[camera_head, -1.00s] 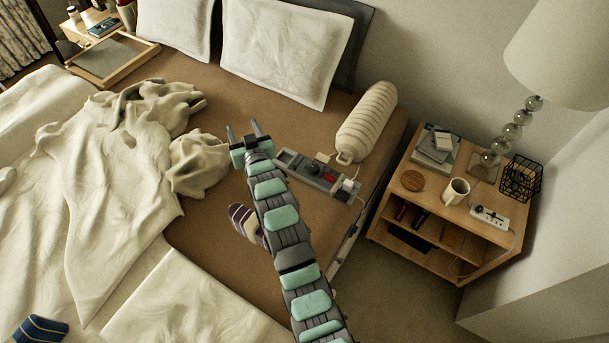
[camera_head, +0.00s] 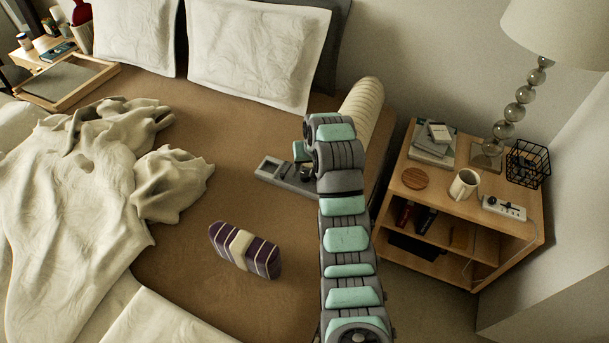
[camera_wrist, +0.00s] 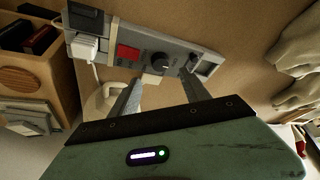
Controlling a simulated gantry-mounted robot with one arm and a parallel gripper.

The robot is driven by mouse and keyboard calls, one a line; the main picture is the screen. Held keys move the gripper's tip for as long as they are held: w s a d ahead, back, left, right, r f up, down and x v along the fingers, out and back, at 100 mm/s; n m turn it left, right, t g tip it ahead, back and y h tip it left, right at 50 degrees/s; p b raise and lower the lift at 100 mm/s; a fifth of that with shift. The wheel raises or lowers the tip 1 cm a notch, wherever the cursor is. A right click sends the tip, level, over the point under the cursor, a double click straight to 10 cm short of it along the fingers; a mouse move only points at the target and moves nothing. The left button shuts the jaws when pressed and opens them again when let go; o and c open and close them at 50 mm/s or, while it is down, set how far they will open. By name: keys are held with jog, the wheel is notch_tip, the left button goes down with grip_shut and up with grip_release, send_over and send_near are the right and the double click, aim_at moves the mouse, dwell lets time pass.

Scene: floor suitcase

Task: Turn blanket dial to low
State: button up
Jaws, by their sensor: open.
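The grey blanket control panel (camera_head: 268,167) lies on the brown bed sheet in the head view, its right part hidden behind my arm. In the wrist view the panel (camera_wrist: 225,60) shows a round black dial (camera_wrist: 160,63) near its middle, a red rectangle (camera_wrist: 127,52) and a smaller black control (camera_wrist: 192,63) beside a recessed slot. I cannot read any dial marks. My gripper (camera_wrist: 161,80) is open and empty; its two fingers point at the panel, with the dial between their tips in the picture. Contact cannot be told. In the head view my arm mostly hides the gripper.
A white plug and cord (camera_wrist: 85,48) sit at the panel's end. A cream bolster (camera_head: 362,105) lies behind my arm. A striped bundle (camera_head: 245,250) and rumpled blanket (camera_head: 75,190) lie to the left. A wooden nightstand (camera_head: 480,225) with a mug (camera_head: 464,185) stands right.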

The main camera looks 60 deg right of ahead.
aim_at(305, 174)
jog(key=b+x, duration=0.1)
jog(key=x, duration=0.7)
jog(key=shift+f+b, duration=0.1)
jog(key=shift+b, duration=0.3)
jog(key=shift+w, duration=0.1)
grip_shut()
